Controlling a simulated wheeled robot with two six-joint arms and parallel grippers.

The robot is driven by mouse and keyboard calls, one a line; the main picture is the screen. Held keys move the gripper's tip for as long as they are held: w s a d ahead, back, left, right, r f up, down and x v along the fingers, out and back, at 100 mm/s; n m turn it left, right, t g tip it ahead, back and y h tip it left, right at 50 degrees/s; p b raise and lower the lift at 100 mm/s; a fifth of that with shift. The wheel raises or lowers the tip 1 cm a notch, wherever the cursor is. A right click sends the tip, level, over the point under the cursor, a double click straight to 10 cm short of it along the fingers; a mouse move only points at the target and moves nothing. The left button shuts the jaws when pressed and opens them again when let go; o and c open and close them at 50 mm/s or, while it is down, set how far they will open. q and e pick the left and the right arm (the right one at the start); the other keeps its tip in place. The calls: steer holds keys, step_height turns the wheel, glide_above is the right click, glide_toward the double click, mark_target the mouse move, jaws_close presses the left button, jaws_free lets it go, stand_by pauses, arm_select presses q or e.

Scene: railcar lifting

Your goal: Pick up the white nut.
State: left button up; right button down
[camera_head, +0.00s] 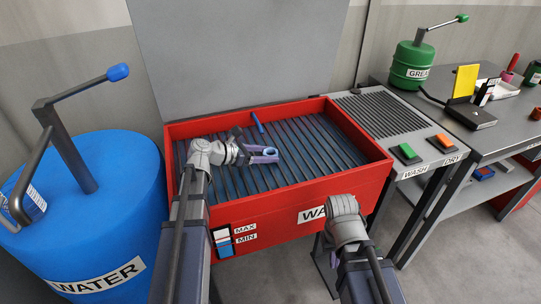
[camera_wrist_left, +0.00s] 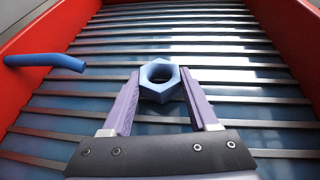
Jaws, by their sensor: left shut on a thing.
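A hexagonal nut with a round hole (camera_wrist_left: 159,84) is between the tips of my left gripper (camera_wrist_left: 160,85) in the left wrist view. It looks pale blue there, not plain white. The left gripper is shut on its sides. In the head view, the nut (camera_head: 271,151) is at the tips of my left gripper (camera_head: 266,153), over the slatted grate of the red wash basin. I cannot tell whether it touches the slats.
The red basin (camera_head: 345,196) has raised walls around the slats. A blue tube (camera_head: 257,122) rises near its back wall, and shows at left in the wrist view (camera_wrist_left: 45,62). A blue water barrel (camera_head: 125,190) stands left. A grated drying table (camera_head: 385,115) stands right.

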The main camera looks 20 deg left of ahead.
mark_target(266, 153)
arm_select(q)
jaws_close()
step_height(266, 153, up, 10)
steer(key=p, duration=1)
